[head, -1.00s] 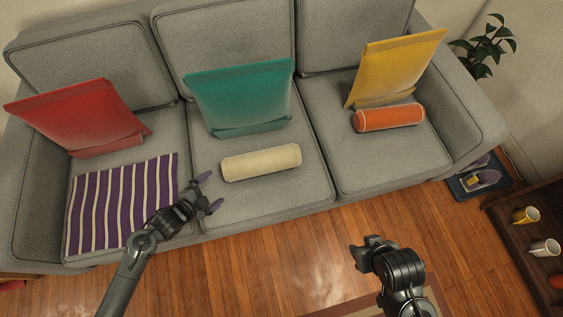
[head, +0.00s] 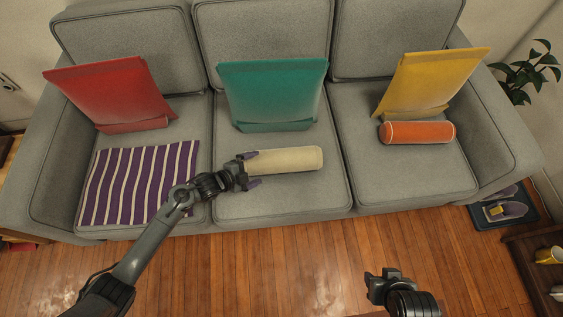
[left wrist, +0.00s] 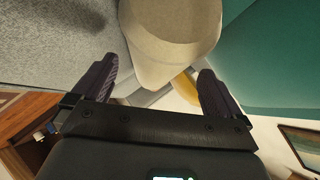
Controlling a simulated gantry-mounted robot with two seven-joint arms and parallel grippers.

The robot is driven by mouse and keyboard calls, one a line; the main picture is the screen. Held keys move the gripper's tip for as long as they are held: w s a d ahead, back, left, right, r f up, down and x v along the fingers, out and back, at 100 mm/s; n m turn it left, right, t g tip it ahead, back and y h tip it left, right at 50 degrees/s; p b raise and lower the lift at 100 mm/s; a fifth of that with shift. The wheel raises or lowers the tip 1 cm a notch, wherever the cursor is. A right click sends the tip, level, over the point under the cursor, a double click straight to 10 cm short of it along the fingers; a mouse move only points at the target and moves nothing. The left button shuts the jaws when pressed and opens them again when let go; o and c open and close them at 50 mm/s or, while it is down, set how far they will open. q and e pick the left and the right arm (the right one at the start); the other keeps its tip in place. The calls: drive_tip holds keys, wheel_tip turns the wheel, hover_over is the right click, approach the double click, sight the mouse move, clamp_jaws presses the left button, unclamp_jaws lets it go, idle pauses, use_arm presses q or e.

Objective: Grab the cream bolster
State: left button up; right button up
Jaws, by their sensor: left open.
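The cream bolster (head: 288,160) lies lengthwise on the middle seat of the grey sofa, in front of the teal cushion (head: 272,92). My left gripper (head: 254,170) is open at the bolster's left end, with one finger on the far side and one on the near side. In the left wrist view the bolster (left wrist: 172,45) comes in from the top, its end between the two spread fingers (left wrist: 155,88). I cannot tell whether the fingers touch it. My right gripper (head: 383,283) is over the floor, away from the sofa; its jaw opening is unclear.
A purple striped cloth (head: 140,183) and red cushion (head: 112,92) are on the left seat. A yellow cushion (head: 432,80) and orange bolster (head: 418,132) are on the right seat. A plant (head: 525,72) and shoe tray (head: 505,210) are at the right.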

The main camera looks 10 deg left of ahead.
sight(258, 166)
use_arm(q)
drive_tip(key=shift+b+x, duration=0.9)
drive_tip(key=shift+x, duration=1.1)
drive_tip(key=shift+a, duration=0.1)
drive_tip(key=c, duration=0.9)
